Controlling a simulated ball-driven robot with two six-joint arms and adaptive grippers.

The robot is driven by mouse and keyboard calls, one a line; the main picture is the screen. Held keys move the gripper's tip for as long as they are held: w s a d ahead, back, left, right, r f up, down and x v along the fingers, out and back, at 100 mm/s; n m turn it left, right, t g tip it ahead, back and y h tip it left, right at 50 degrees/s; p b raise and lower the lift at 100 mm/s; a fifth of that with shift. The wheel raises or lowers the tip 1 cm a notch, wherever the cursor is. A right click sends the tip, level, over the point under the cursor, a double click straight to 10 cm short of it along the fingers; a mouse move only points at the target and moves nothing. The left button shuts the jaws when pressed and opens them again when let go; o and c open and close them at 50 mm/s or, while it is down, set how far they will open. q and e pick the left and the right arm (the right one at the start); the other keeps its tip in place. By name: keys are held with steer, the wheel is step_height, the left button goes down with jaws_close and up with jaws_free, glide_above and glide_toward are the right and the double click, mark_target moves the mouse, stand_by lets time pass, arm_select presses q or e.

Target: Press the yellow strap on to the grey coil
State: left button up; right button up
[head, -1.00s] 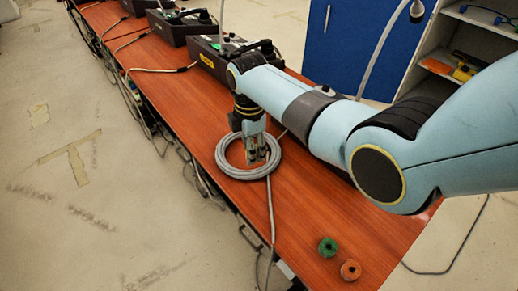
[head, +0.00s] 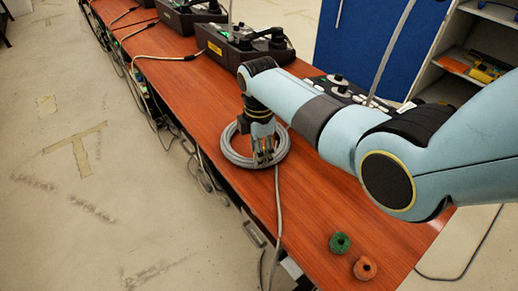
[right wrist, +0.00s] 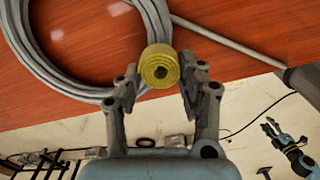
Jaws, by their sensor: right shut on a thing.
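The grey coil (head: 226,149) lies flat on the wooden table, and part of it also fills the upper left of the right wrist view (right wrist: 38,58). My right gripper (head: 263,161) points down over the near side of the coil. In the right wrist view, its two fingers (right wrist: 161,72) are shut on the yellow strap (right wrist: 160,66), a small roll held between the tips. The strap overlaps the coil's edge in that view; I cannot tell whether they touch. The strap is not clear in the head view.
A green roll (head: 340,243) and an orange roll (head: 365,268) lie at the table's near right end. A grey cable (head: 279,210) runs from the coil to the front edge. Dark phone units (head: 240,50) stand along the back. The table between coil and rolls is clear.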

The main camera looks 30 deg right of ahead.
steer(key=shift+f, duration=0.3)
stand_by(1.2)
steer(key=o, duration=1.4)
step_height(320, 180, up, 7)
steer(key=p, duration=0.7)
steer(key=shift+r, duration=0.1)
